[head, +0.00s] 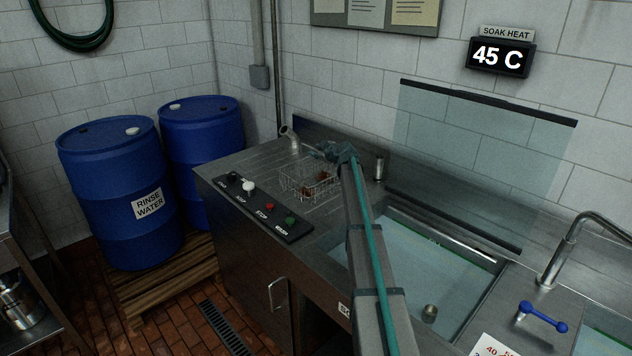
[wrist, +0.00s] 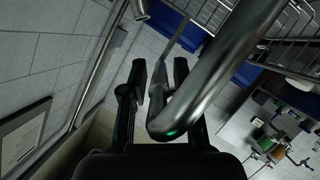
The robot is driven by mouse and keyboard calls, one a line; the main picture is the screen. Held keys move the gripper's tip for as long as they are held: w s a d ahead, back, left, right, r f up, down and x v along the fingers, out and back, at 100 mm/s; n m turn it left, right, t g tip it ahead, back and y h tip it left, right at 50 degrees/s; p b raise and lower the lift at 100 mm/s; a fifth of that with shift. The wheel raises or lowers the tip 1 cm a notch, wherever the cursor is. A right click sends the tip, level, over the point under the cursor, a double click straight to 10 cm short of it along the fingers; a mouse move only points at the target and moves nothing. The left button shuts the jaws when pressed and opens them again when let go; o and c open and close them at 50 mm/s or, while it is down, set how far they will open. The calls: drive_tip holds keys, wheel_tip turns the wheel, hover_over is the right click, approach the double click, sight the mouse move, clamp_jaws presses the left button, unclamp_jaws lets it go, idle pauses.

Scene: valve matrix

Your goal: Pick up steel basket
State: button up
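The steel basket (head: 312,184) is a small wire basket on the ribbed steel drainboard, with reddish-brown pieces inside. My gripper (head: 326,150) is above and just behind it in the head view, pointing left. In the wrist view my gripper's two black fingers (wrist: 160,68) stand apart. A thin metal bar shows between or behind them, with gaps visible at its sides; I cannot tell whether it is the basket's handle. Wire mesh (wrist: 290,25), apparently the basket's, shows at the upper right. My arm hides some of the area right of the basket.
A thick curved metal tube (wrist: 215,75) crosses the wrist view close to the right finger. A pipe elbow (head: 289,137) stands behind the basket. A button panel (head: 262,208) lies in front. A water-filled sink (head: 445,275) with a raised clear shield (head: 480,160) is at right.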

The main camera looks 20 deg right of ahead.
clamp_jaws()
drive_tip(key=shift+r, duration=0.15)
